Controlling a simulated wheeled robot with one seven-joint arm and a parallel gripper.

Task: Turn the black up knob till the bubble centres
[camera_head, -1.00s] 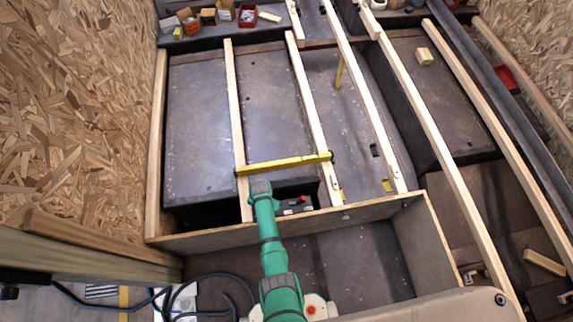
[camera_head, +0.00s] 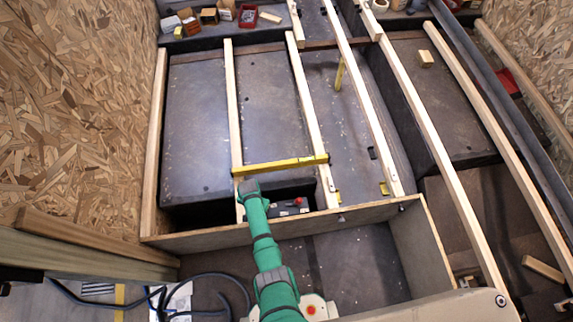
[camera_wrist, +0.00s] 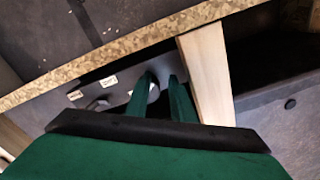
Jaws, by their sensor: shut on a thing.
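A yellow spirit level (camera_head: 280,165) lies across two pale battens in the head view; its bubble is too small to read. My gripper (camera_head: 248,186) is low beside the left of these battens, close to the level's left end. In the wrist view my gripper's green fingers (camera_wrist: 160,92) are shut around a small rounded grey-looking part, apparently the knob (camera_wrist: 153,92), mostly hidden by the fingers. A second round dark part (camera_wrist: 97,104) and small pale labels (camera_wrist: 108,82) show to its left. I cannot read the labels.
A pale batten (camera_wrist: 207,75) stands just right of the fingers in the wrist view, and a board edge (camera_wrist: 130,42) runs across above them. A dark box with a red top (camera_head: 290,207) sits right of my gripper. Small boxes (camera_head: 209,15) stand at the back.

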